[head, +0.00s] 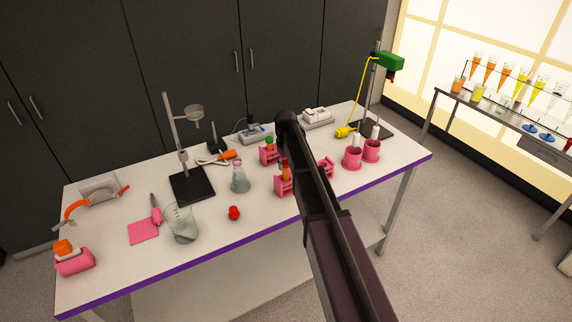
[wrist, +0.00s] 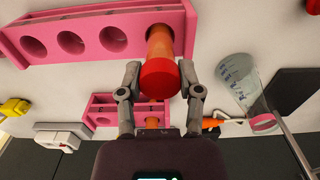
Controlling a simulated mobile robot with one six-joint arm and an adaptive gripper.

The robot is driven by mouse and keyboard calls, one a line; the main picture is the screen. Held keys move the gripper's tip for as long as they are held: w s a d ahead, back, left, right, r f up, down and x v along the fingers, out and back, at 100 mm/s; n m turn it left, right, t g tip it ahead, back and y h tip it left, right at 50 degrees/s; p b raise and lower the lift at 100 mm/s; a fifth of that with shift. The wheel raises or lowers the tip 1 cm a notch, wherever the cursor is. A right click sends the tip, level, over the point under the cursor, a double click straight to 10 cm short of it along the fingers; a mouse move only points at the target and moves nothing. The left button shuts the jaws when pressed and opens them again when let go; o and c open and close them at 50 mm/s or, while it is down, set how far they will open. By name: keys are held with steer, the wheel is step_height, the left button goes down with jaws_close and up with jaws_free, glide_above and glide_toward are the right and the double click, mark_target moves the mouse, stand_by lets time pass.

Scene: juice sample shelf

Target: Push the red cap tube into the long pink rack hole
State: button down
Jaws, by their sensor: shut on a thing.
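The red cap tube has an orange body and a red cap (wrist: 160,77). In the wrist view my gripper (wrist: 160,70) is shut on it, one finger on each side near the cap. The tube's body runs to the end of the long pink rack (wrist: 70,45), beside its row of empty round holes. The body seems to enter the end hole, but the cap hides how deep it sits. In the head view the tube (head: 286,172) stands upright at the left end of the long pink rack (head: 283,188), whose middle is behind my arm.
A smaller pink rack (head: 268,158) with a green-capped tube stands just behind. A conical flask (head: 239,180) stands close on the left, and a red object (head: 234,213) lies in front of it. Two pink cups (head: 352,161) stand to the right. The front table strip is mostly clear.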

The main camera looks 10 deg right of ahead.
steer(key=shift+f+b, duration=1.05)
steer(key=shift+f, duration=0.1)
stand_by(0.3)
steer(key=shift+c, duration=0.9)
jaws_free()
steer(key=shift+r, duration=0.2)
